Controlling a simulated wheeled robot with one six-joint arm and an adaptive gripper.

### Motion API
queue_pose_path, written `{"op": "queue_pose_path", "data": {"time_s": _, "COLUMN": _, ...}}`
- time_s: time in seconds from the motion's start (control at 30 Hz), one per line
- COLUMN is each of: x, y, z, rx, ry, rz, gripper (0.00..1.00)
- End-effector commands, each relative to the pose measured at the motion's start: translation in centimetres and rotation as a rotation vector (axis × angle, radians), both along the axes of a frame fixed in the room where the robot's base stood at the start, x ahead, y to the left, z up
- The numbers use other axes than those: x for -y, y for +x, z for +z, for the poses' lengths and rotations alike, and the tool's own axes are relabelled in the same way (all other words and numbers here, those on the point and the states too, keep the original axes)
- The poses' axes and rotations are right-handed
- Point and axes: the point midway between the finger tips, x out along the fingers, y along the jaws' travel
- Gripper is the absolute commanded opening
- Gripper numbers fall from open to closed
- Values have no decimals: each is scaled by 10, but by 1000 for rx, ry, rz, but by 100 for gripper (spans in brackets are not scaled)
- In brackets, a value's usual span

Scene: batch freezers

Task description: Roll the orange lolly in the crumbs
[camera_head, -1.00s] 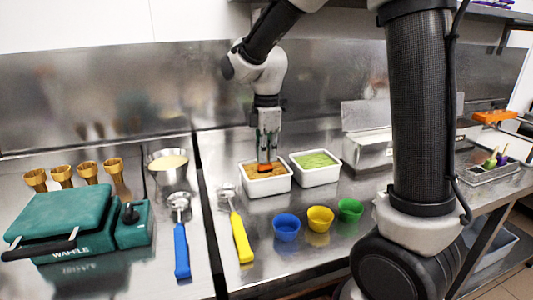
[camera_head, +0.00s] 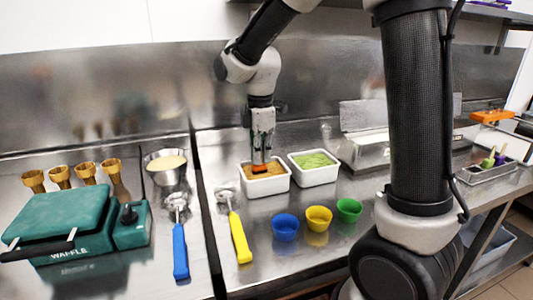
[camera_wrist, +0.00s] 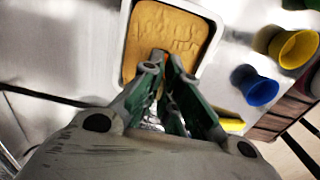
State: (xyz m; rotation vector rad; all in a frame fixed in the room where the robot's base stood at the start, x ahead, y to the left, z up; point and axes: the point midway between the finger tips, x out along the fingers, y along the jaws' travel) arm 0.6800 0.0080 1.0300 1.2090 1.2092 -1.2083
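The orange lolly (camera_head: 259,169) is low in the white tub (camera_head: 268,188) of tan crumbs (camera_head: 276,174), at the crumb surface and left of the tub's middle. My gripper (camera_head: 262,158) points down over this tub and is shut on the lolly's stick end, which the fingers mostly hide. In the wrist view the crumbs (camera_wrist: 160,28) show dents and marks across the surface. There a bit of orange lolly (camera_wrist: 158,56) shows between my fingertips (camera_wrist: 165,62). I cannot tell how much of the lolly is coated.
A white tub of green topping (camera_head: 315,160) stands close on the right. Blue (camera_head: 285,228), yellow (camera_head: 318,219) and green (camera_head: 349,210) cups stand in front. A yellow-handled scoop (camera_head: 239,238) lies front left. A tray with other lollies (camera_head: 490,172) stands far right.

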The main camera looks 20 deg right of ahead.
Motion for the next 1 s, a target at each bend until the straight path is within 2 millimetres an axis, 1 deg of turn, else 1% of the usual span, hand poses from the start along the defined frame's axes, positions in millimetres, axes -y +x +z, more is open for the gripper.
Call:
{"op": "queue_pose_path", "data": {"time_s": 0.1, "x": -4, "y": 0, "z": 0, "rx": 0, "ry": 0, "rz": -1, "gripper": 0}}
{"op": "queue_pose_path", "data": {"time_s": 0.27, "x": 0, "y": 0, "z": 0, "rx": 0, "ry": 0, "rz": -2, "gripper": 0}}
{"op": "queue_pose_path", "data": {"time_s": 0.73, "x": 28, "y": 0, "z": 0, "rx": 0, "ry": 0, "rz": -2, "gripper": 0}}
{"op": "queue_pose_path", "data": {"time_s": 0.87, "x": 27, "y": 0, "z": 0, "rx": 0, "ry": 0, "rz": 0, "gripper": 0}}
{"op": "queue_pose_path", "data": {"time_s": 1.0, "x": 20, "y": 0, "z": 0, "rx": 0, "ry": 0, "rz": 1, "gripper": 0}}
